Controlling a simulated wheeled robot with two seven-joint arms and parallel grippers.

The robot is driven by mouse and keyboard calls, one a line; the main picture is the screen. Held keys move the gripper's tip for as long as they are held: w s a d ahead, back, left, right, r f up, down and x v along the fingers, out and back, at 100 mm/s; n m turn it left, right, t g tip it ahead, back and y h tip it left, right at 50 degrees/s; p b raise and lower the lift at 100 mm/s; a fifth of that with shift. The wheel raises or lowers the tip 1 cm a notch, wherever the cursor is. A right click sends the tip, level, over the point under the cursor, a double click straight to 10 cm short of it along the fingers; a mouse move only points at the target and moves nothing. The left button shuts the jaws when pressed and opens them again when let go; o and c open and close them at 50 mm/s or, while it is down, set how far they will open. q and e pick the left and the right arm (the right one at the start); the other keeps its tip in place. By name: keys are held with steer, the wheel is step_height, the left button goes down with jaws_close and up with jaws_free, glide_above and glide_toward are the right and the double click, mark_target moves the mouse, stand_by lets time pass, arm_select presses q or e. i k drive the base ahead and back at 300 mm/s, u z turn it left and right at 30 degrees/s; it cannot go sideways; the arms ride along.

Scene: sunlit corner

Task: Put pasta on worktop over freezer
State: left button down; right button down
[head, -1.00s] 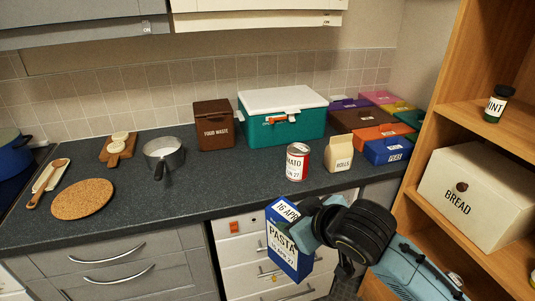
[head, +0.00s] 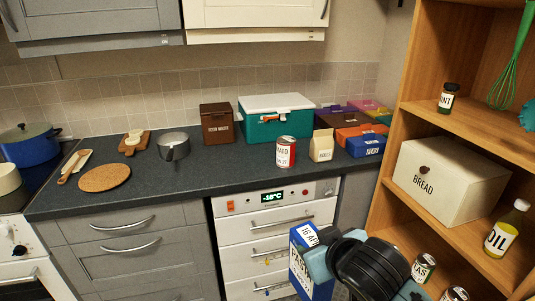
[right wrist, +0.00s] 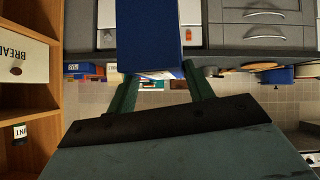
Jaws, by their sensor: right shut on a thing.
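The pasta box (head: 308,262) is blue with a white label and is held upright by my right gripper (head: 332,252), below worktop height in front of the freezer. It also shows in the right wrist view (right wrist: 150,35), between the fingers of my right gripper (right wrist: 160,88). The freezer (head: 262,232) is white, with several drawers and a display reading -18°C. The dark worktop (head: 235,177) runs over it. My left gripper is not in view.
On the worktop above the freezer stand a tomato can (head: 287,152) and a rolls carton (head: 321,145). Behind are a green cool box (head: 265,127) and a food waste bin (head: 217,124). The front strip of worktop is clear. A wooden shelf (head: 420,130) with a bread bin (head: 447,184) stands at the right.

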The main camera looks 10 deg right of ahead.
mark_target(245, 166)
steer(key=k, duration=0.6)
steer(key=u, duration=0.85)
steer(key=i, duration=1.4)
steer(key=z, duration=0.65)
steer(key=i, duration=0.55)
steer(key=z, duration=0.65)
